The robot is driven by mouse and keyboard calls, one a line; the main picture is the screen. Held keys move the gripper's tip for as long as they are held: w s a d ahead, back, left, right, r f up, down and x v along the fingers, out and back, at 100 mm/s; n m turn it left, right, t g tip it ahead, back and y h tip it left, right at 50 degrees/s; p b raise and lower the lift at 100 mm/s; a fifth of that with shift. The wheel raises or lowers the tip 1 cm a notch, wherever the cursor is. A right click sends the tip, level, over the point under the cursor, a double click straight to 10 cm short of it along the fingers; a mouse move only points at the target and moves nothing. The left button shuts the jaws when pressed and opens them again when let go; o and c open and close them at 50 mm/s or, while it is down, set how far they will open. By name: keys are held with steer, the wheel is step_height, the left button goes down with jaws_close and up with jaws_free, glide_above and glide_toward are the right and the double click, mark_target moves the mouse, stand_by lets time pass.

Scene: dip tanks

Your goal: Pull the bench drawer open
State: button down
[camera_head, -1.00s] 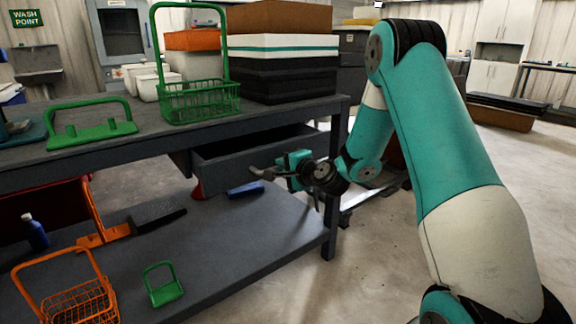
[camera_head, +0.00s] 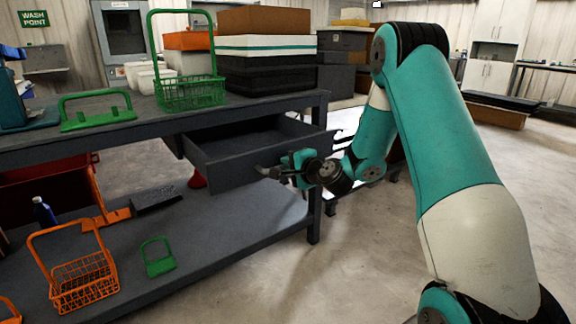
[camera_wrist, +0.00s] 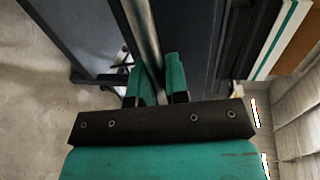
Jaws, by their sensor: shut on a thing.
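The bench drawer (camera_head: 225,174) is dark grey and sticks out from under the bench top (camera_head: 60,142), its inside showing and looking empty in the head view. My gripper (camera_head: 278,172) is at the drawer's front. In the wrist view my gripper (camera_wrist: 158,82) has its two teal fingers on either side of the metal bar handle (camera_wrist: 142,30), shut on it. The fingers partly hide the handle. The drawer front shows as a dark panel beside the bar in the wrist view.
A green wire basket (camera_head: 190,94) and a green handled rack (camera_head: 97,115) stand on the bench top, with stacked boxes (camera_head: 262,75) behind. The lower shelf (camera_head: 215,232) holds an orange basket (camera_head: 82,282) and a small green holder (camera_head: 158,262). Floor at front right is clear.

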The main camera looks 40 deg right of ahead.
steer(key=c, duration=1.2)
jaws_free()
steer(key=shift+a, duration=0.15)
steer(key=shift+o, duration=0.4)
steer(key=shift+s, duration=0.15)
steer(key=b+v, duration=1.2)
steer(key=v, duration=0.5)
steer(key=shift+s, duration=0.1)
